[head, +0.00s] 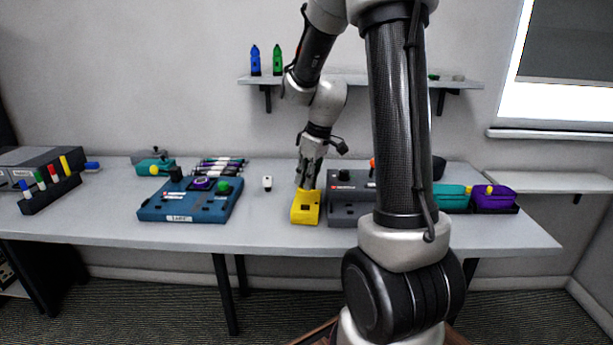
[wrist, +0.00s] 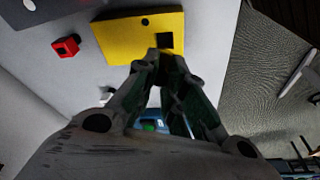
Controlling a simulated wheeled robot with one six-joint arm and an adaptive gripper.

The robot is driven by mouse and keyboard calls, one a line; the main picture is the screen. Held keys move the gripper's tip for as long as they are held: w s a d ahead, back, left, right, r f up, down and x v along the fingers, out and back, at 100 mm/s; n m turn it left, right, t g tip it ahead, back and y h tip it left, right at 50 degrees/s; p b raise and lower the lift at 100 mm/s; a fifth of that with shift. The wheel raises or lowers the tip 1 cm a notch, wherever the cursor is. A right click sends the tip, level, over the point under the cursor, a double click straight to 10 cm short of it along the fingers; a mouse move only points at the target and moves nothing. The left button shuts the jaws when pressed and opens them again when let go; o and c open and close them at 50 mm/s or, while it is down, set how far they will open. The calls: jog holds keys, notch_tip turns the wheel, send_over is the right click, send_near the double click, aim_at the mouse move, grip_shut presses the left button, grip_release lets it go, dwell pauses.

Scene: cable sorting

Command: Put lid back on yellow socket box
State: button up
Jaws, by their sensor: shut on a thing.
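The yellow socket box (head: 305,209) sits near the table's front edge, left of the dark grey device. In the wrist view its yellow top (wrist: 118,38) shows a small round dark hole and a square dark opening. My gripper (head: 302,186) points down over the back of the box. Its fingers close together at the yellow surface, beside the square opening, in the wrist view (wrist: 158,52). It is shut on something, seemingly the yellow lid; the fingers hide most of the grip. I cannot clearly tell lid from box, or whether the lid is seated.
The dark grey device (head: 350,210) stands close at the right, the blue device (head: 185,207) at the left. A small white item (head: 267,183) lies between. A red block (wrist: 66,45) lies near the yellow box. Teal (head: 452,196) and purple (head: 492,198) pieces are further right.

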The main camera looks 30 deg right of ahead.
jog(key=shift+s+d+x, duration=0.1)
jog(key=shift+s+x, duration=0.1)
jog(key=shift+x, duration=0.7)
jog(key=shift+s+d+x, duration=0.1)
jog(key=shift+s+x, duration=0.1)
jog(key=shift+x, duration=0.75)
jog(key=shift+s+d+x, duration=0.15)
jog(key=shift+x, duration=0.75)
jog(key=shift+f, duration=0.35)
jog(key=o, duration=0.8)
jog(key=shift+c, duration=0.2)
jog(key=shift+o, duration=0.3)
jog(key=o, duration=0.4)
jog(key=shift+o, duration=0.2)
jog(key=shift+w+a+r+v, duration=0.15)
jog(key=shift+w+v, duration=0.1)
jog(key=shift+v, duration=0.9)
jog(key=shift+w+a+v, duration=0.15)
jog(key=shift+w+v, duration=0.05)
jog(key=shift+v, duration=0.95)
jog(key=shift+w+a+r+v, duration=0.1)
jog(key=shift+w+v, duration=0.15)
jog(key=shift+v, duration=0.85)
